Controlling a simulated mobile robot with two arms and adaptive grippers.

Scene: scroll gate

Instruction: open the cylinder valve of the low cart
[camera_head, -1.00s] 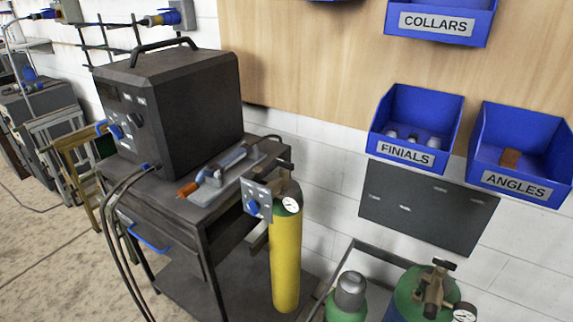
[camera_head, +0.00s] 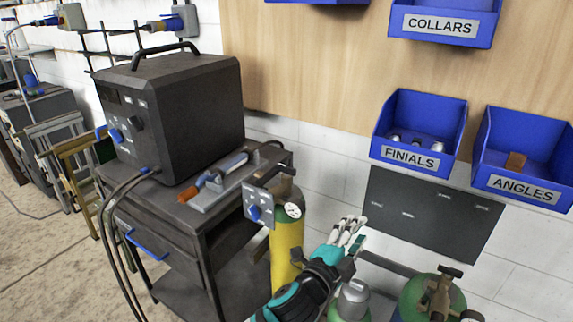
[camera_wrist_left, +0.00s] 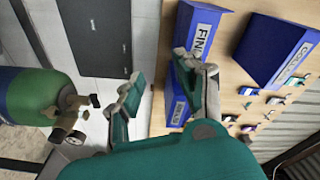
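A low cart shows at the bottom right of the head view, with a dark rail (camera_head: 388,263). On it stands a green-topped cylinder (camera_head: 412,296) with a brass valve (camera_head: 438,291) and a dark handle on top. In the left wrist view the same cylinder (camera_wrist_left: 35,95) is at the left edge, its brass valve (camera_wrist_left: 72,108) and round gauge pointing right. My left gripper (camera_head: 348,232) is up and left of this valve in the head view, apart from it. In the wrist view its fingers (camera_wrist_left: 163,92) are spread and empty. My right gripper is not in view.
A smaller green cylinder with a grey cap (camera_head: 352,300) stands beside my left gripper. Blue bins, including FINIALS (camera_head: 405,160), hang on the wall above a dark panel (camera_head: 430,215).

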